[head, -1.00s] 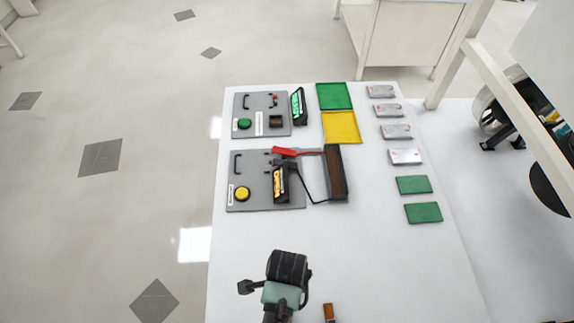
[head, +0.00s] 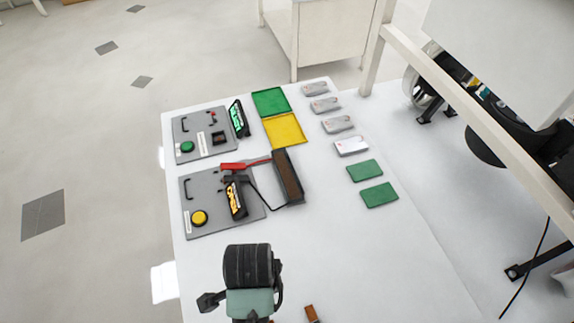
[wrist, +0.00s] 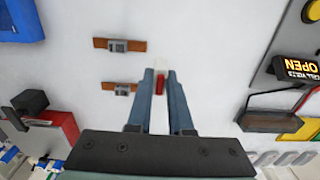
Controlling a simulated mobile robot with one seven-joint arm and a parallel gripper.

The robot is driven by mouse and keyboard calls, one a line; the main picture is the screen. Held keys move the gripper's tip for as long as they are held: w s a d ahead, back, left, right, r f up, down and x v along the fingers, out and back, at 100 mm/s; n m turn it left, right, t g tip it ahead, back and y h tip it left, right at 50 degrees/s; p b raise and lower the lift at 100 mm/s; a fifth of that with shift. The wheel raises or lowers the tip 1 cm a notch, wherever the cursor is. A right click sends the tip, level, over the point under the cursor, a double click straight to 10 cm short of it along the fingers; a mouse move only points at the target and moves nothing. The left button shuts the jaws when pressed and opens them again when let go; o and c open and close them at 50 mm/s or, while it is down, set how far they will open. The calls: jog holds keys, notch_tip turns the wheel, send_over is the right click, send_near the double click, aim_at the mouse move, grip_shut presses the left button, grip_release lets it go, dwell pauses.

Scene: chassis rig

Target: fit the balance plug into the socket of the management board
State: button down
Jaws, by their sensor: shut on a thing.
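In the wrist view my gripper (wrist: 160,75) is shut on a small white and red piece (wrist: 160,84), which looks like the balance plug. Its white part shows between the fingertips. Two brown strips with grey connector blocks lie on the white surface, an upper one (wrist: 118,45) and a lower one (wrist: 119,88); they may be management boards. Both are left of the fingers and apart from the held piece. In the head view one brown strip (head: 313,314) shows at the bottom edge, right of my arm. My fingertips are hidden there.
In the head view, a grey panel with a yellow button (head: 210,226), an amber display (head: 235,198) and a dark battery block (head: 288,177) with cables stand beyond my arm. Green (head: 271,101) and yellow (head: 285,131) trays lie farther back. The table's right front is clear.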

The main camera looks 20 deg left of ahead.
jog(key=w+d+n+b, duration=0.2)
jog(key=w+d+n, duration=0.6)
jog(key=n, duration=0.3)
jog(key=shift+w+d+r, duration=0.2)
jog(key=shift+w+d, duration=0.1)
jog(key=shift+d, duration=0.45)
